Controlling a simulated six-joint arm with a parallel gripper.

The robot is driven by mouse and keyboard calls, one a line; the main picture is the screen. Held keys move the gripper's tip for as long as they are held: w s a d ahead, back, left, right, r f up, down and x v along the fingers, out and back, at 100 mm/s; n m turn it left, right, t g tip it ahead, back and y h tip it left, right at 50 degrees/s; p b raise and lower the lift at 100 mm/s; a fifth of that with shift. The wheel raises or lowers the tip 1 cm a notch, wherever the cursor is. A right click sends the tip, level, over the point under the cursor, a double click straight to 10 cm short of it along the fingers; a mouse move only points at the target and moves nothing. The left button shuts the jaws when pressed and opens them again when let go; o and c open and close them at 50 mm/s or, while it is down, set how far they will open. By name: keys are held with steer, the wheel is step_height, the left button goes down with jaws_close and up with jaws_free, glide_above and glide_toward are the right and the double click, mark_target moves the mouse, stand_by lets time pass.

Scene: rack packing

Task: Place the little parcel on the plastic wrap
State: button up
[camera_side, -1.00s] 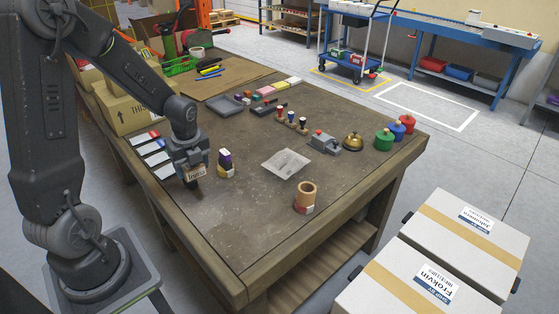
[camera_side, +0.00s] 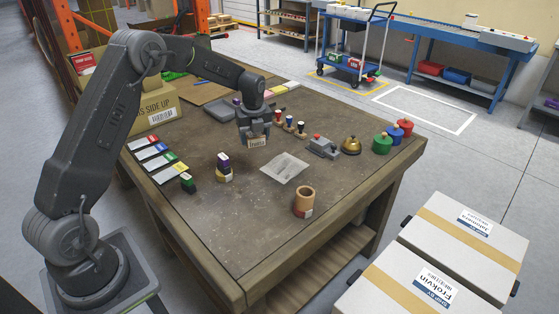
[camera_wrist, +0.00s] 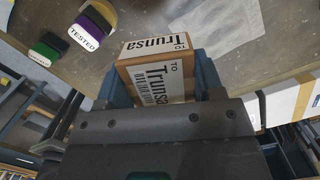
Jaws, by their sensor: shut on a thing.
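The little parcel (camera_wrist: 158,77) is a small brown box with a white label reading "Trunsa". My gripper (camera_side: 254,137) is shut on it and holds it over the table; the parcel also shows in the side view (camera_side: 257,142). The plastic wrap (camera_side: 285,168) is a flat, translucent sheet lying on the table, a little right of and nearer the camera than my gripper in the side view. Part of it shows at the top of the wrist view (camera_wrist: 222,28). The parcel's far faces are hidden by the jaws.
A grey device (camera_side: 322,147), brass bell (camera_side: 351,144) and several handled stamps stand behind and right.

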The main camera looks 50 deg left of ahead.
glide_above(278, 166)
step_height(278, 166, down, 4)
steer(key=shift+s+d+f, duration=0.15)
steer(key=shift+f, duration=2)
steer(key=shift+f, duration=0.15)
steer(key=o, duration=0.9)
steer(key=shift+o, duration=0.2)
